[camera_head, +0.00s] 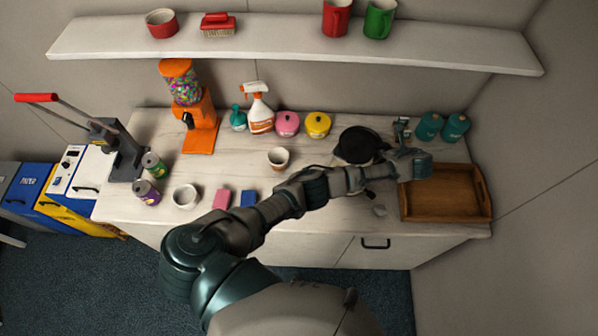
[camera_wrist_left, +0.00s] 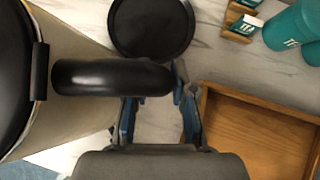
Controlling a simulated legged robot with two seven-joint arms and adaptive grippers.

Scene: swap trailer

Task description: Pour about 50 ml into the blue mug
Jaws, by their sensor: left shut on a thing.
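My left gripper (camera_wrist_left: 158,110) is shut on the black handle of a kettle with a cream body (camera_wrist_left: 72,40) and black lid, at the left of the left wrist view. In the head view the gripper (camera_head: 403,152) is over the right part of the counter, and a black round shape (camera_head: 358,144) shows beside it. My arm hides most of the kettle's body there. A flat black disc (camera_wrist_left: 150,28) lies on the counter beyond the handle in the wrist view. I see no blue mug on the counter. My right gripper is not in view.
A wooden tray (camera_head: 470,211) lies right of the gripper, with teal canisters (camera_head: 429,126) behind. A small cup (camera_head: 278,158), pink and blue blocks (camera_head: 221,198), a bowl (camera_head: 185,196) and cans are to the left. Red (camera_head: 336,17) and green mugs (camera_head: 379,18) stand on the shelf.

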